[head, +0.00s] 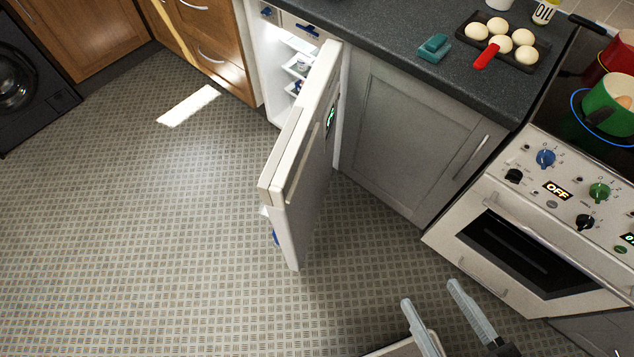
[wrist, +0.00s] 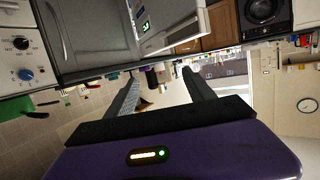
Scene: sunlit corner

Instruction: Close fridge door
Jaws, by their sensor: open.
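The fridge (head: 270,62) stands under the counter in the head view, with its lit inside and shelves showing. Its white door (head: 312,170) is swung wide open and sticks out into the room. A grey handle strip runs along the door's outer face, near its top. In the wrist view the picture is turned over, and the door (wrist: 172,28) shows at the top, beyond the fingers. My gripper (head: 432,312) is at the bottom of the head view, right of and nearer than the door. Its two fingers are apart and empty in the wrist view (wrist: 160,88), touching nothing.
A grey cupboard (head: 415,140) and an oven (head: 540,240) stand right of the fridge. The counter (head: 400,40) holds a tray of buns (head: 503,42) and a teal object (head: 434,47). A green pot (head: 605,105) sits on the hob. The floor (head: 150,230) left of the door is clear.

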